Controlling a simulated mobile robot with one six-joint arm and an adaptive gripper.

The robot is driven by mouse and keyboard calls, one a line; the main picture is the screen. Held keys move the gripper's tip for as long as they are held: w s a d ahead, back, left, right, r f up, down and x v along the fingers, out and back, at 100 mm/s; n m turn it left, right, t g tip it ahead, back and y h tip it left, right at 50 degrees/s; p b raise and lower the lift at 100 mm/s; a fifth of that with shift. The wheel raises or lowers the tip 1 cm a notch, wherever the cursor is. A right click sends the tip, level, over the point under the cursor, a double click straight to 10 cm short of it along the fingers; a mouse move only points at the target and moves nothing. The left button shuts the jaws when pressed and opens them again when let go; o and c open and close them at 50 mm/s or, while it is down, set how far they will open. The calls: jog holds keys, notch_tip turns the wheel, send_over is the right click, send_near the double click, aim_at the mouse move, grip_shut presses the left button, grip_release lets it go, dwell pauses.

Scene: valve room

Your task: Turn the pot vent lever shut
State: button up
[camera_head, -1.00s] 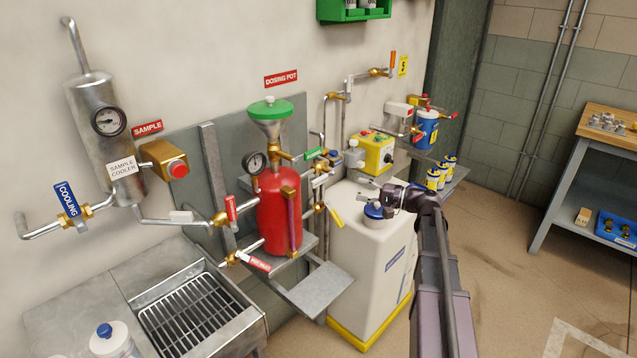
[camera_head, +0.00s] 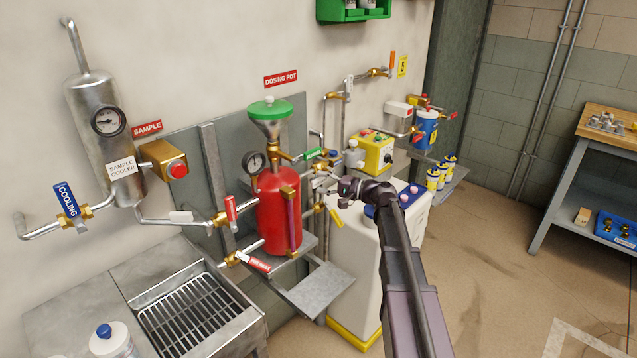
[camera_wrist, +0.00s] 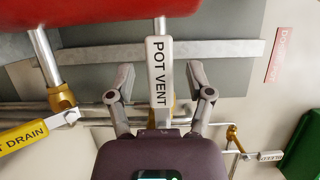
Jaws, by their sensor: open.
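The pot vent lever (camera_wrist: 159,70) has a white handle marked POT VENT and stands upright in the wrist picture, under the red dosing pot (camera_wrist: 130,12). My gripper (camera_wrist: 161,68) is open, with one finger on each side of the lever and a gap visible on both sides. The lever is too small and covered there to make out clearly.
A yellow drain lever (camera_wrist: 25,137) is at the left in the wrist view, with a brass fitting (camera_wrist: 61,98) nearby. Pipes run close behind the fingers. A green box (camera_wrist: 303,150) is at the lower right. A white tank (camera_head: 350,270) stands below my arm.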

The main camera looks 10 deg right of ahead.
jog(key=shift+w+a, duration=0.35)
jog(key=shift+a, duration=0.15)
grip_shut()
